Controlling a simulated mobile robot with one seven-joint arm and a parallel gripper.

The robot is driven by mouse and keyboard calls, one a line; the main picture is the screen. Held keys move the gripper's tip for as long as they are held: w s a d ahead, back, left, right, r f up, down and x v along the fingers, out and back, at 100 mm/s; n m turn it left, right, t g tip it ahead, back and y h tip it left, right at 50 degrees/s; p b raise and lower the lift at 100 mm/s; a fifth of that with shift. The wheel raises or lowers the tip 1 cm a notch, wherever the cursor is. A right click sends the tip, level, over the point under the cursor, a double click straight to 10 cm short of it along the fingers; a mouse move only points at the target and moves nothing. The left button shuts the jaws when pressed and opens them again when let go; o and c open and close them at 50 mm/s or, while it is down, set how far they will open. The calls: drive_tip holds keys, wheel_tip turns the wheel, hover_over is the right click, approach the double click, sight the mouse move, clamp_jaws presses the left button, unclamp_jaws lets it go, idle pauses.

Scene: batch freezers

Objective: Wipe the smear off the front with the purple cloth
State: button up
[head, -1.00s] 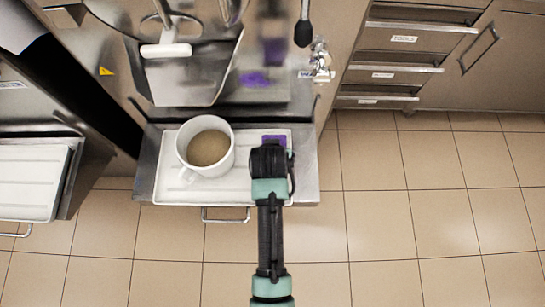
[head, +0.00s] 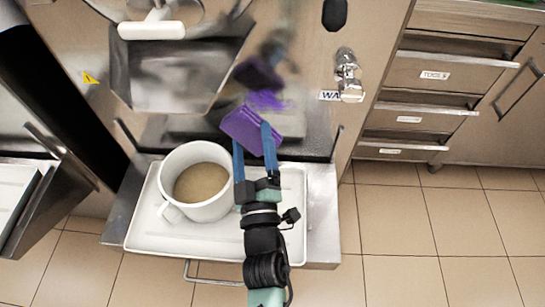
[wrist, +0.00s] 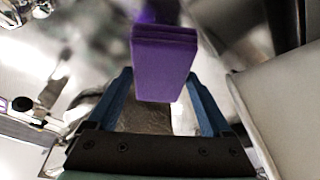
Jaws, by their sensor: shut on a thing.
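The folded purple cloth (head: 247,128) is between the blue fingers of my gripper (head: 253,137), which is shut on it. The cloth is raised above the white tray, tilted, just in front of the steel front. In the wrist view the cloth (wrist: 164,60) stands upright between the fingertips (wrist: 160,76) of my gripper. The purple smear (head: 266,99) is on the shiny front, just above and right of the cloth in the head view. A dark blurred reflection of the cloth shows above it. I cannot tell whether the cloth touches the front.
A white mug (head: 166,180) of tan liquid stands on the white tray (head: 148,232), close left of my gripper. A tap (head: 347,75) juts from the front at the right. A steel chute (head: 175,70) is at the upper left. Drawers (head: 440,75) are farther right.

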sight(244, 123)
drive_tip(key=shift+s+a+r+n+y+b, duration=0.15)
drive_tip(key=shift+s+a+n+y+b, duration=0.3)
drive_tip(key=shift+s+a+n+y, duration=0.3)
drive_tip(key=shift+w+a+r+t+y, duration=0.1)
drive_tip(key=shift+a+r+t+y, duration=0.1)
drive_tip(key=shift+t+y, duration=0.1)
drive_tip(key=shift+w, duration=0.15)
drive_tip(key=shift+w+p, duration=0.4)
drive_tip(key=shift+w, duration=2.35)
drive_tip(key=shift+w, duration=1)
